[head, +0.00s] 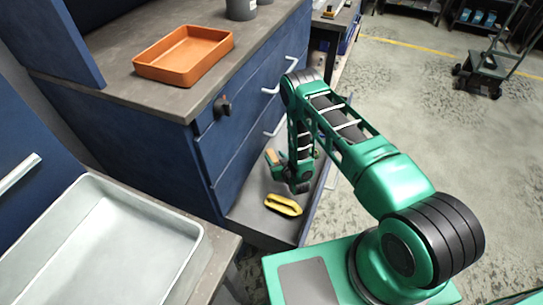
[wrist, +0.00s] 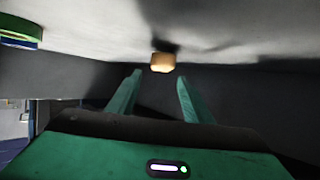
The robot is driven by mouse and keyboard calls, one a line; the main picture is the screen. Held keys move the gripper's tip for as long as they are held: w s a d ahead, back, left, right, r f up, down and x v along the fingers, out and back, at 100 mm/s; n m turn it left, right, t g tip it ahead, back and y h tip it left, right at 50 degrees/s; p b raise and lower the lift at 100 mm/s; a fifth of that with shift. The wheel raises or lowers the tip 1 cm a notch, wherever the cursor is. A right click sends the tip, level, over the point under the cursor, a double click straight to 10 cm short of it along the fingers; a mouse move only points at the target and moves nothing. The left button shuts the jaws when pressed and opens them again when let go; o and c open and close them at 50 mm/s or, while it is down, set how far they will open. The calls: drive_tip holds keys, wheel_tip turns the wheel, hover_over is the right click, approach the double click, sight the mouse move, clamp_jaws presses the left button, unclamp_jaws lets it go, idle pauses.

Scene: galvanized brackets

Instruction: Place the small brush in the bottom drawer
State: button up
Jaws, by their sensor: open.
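The bottom drawer (head: 240,212) of the blue cabinet is pulled out, and my gripper (wrist: 160,80) is down in it. The gripper's fingers are open and spread apart. In the wrist view a small tan block-like thing (wrist: 162,62), perhaps the small brush, lies just beyond the fingertips, roughly centred between them, and is not gripped. A tan thing (head: 272,156) also shows beside my gripper in the head view. It is too small to tell whether bristles show. My arm hides part of the drawer.
A yellow oval thing (head: 283,205) lies in the drawer near its front. A green ring-shaped thing (wrist: 20,30) shows at upper left in the wrist view. An orange tray (head: 183,55) stands on the cabinet top. A pale empty tray (head: 100,250) is at lower left.

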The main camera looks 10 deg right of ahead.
drive_tip(key=shift+v, duration=1.5)
